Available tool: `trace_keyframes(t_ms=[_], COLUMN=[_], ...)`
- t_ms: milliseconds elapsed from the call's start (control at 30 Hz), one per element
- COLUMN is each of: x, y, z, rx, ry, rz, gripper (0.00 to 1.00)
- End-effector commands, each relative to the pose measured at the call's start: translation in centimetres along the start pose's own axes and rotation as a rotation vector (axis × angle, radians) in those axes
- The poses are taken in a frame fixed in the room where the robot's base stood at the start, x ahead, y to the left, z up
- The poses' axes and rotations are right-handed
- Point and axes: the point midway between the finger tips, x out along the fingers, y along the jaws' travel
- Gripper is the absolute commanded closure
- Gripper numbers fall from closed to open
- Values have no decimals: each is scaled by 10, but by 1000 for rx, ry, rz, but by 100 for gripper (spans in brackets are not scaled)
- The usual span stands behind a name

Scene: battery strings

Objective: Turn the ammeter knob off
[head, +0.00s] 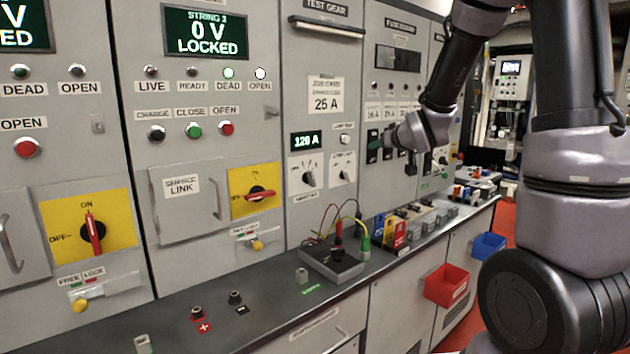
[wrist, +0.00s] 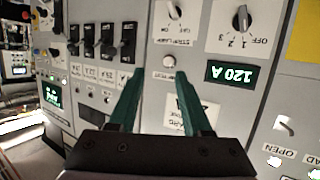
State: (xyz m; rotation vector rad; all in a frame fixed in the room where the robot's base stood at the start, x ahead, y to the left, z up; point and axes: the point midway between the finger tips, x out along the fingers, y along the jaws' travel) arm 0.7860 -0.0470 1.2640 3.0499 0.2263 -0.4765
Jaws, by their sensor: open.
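The ammeter knob (head: 309,178) is a dark rotary knob on a white plate below the lit 120 A display (head: 304,140). In the wrist view, which is upside down, the knob (wrist: 242,18) is at the top right, with marks OFF, 1, 2 and 3. Its pointer is not on OFF; the exact number is hard to tell. My gripper (wrist: 160,76) is open and empty, with two dark green fingers. In the head view my gripper (head: 392,143) is in front of the panel, to the right of the knob and apart from it.
The strip lamp knob (head: 343,174) is just right of the ammeter knob, with a round button (head: 345,139) above. Black breaker switches (wrist: 105,40) are close to my gripper. A dark box with leads (head: 332,262) stands on the bench below. The air before the ammeter plate is clear.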

Motion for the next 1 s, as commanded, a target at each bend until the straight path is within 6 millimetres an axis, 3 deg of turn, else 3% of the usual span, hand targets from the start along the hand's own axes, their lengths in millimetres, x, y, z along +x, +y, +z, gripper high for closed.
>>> trace_keyframes(t_ms=[100, 200, 333, 500, 733, 1000], x=[39, 60, 74, 75, 83, 125], y=[-25, -51, -84, -113, -126, -150], z=[24, 46, 75, 103, 105, 91], rx=[-93, -167, -240, -292, -308, -309], ry=[91, 177, 271, 347, 375, 375], rz=[-88, -180, -297, -404, -437, -437], gripper=[51, 51, 51, 51, 51, 51])
